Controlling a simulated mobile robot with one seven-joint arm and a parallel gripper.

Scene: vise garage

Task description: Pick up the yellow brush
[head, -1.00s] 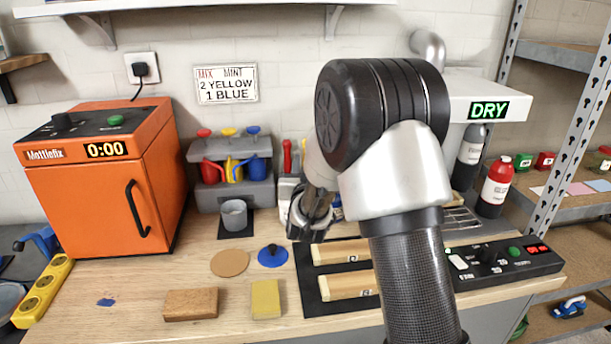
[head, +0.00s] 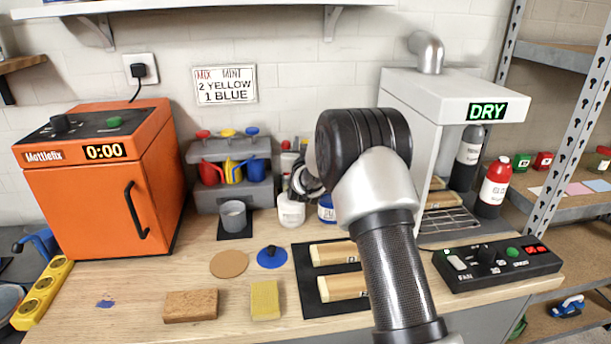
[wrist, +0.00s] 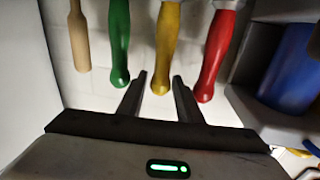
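In the wrist view, the yellow brush (wrist: 168,45) shows as a smooth yellow handle with a rounded end pointing toward me. It stands between a green handle (wrist: 119,45) and a red handle (wrist: 216,55). My gripper (wrist: 160,76) is open, and the end of the yellow handle appears between its two fingertips. I see a gap on both sides and cannot tell the depth exactly. The brush's other end is out of frame. In the head view, I cannot make out the yellow brush behind my arm.
A plain wooden handle (wrist: 79,38) is left of the green one. A blue container (wrist: 292,70) is at the right. On the bench, a white bottle (head: 291,211), a grey cup (head: 233,215) and an orange machine (head: 95,190) stand left of my arm. A control box (head: 497,265) is right.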

